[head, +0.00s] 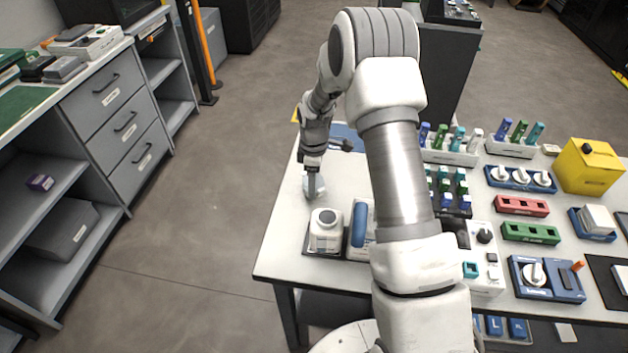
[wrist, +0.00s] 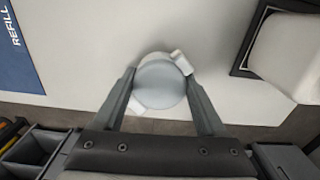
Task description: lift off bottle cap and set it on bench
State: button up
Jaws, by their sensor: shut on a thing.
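The cap (wrist: 160,84) is a round grey disc with small white pieces at its edge. My gripper (wrist: 159,90) is shut on it, one finger on each side. In the head view my gripper (head: 312,182) points down at the bench's left part, with the pale cap (head: 315,190) at its tips. I cannot tell whether the cap touches the bench (head: 285,235). The white bottle (head: 325,239) stands upright on a dark square mat, nearer than the gripper and apart from it. Its neck shows a dark round opening. Part of it shows in the wrist view (wrist: 291,55).
A blue-and-white device (head: 360,224) stands right of the bottle. A blue mat marked REFILL (wrist: 15,45) lies on the bench. Racks of coloured vials (head: 450,150) and a yellow container (head: 588,167) stand farther right. Bare bench surrounds the gripper, close to the left edge.

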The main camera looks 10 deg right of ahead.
jog(key=shift+f, duration=0.2)
jog(key=shift+f+b, duration=0.35)
jog(key=shift+b, duration=0.1)
dwell(0.6)
jog(key=o, duration=1.2)
jog(key=shift+r+p, duration=1.75)
jog(key=shift+r, duration=1.25)
